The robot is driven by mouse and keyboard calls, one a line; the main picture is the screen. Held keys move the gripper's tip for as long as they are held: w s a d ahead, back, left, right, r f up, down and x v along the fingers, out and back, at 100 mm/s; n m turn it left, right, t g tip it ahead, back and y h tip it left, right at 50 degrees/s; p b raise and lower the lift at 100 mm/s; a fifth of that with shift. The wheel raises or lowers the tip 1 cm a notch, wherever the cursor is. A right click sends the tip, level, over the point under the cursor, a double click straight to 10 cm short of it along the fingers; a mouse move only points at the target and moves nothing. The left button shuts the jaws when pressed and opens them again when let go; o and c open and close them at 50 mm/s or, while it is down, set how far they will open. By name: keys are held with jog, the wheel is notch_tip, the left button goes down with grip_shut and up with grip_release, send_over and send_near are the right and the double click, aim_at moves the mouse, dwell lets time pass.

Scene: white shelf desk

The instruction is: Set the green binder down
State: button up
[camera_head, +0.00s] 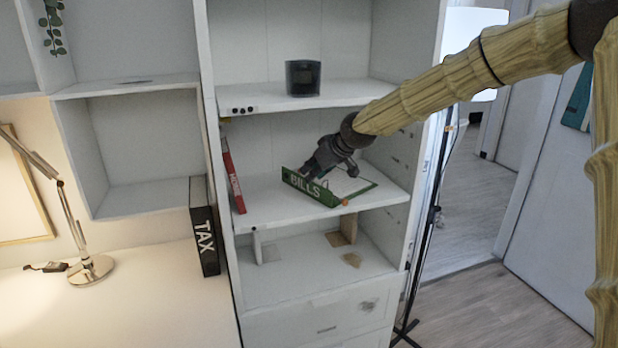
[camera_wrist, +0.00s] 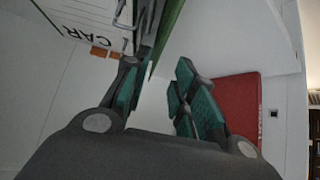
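The green binder (camera_head: 310,187) with "BILLS" on its spine lies tilted and partly open on the middle shelf of the white shelf unit. Its white inside with metal rings fills the upper left of the wrist view, and its green edge (camera_wrist: 168,38) runs beside my left finger. My gripper (camera_head: 335,160) is right above and behind the spine, low over the shelf. In the wrist view my gripper (camera_wrist: 162,92) has its fingers apart, with a gap between them. The binder's edge lies by the left finger; I cannot tell whether they touch.
A red binder (camera_head: 233,175) leans upright at the shelf's left wall and shows in the wrist view (camera_wrist: 240,105). A black box (camera_head: 303,77) stands on the shelf above. A black "TAX" binder (camera_head: 204,235) stands on the desk at left. The shelf between red and green binders is clear.

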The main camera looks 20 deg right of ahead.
jog(key=shift+v, duration=2.85)
jog(key=shift+s+f, duration=0.1)
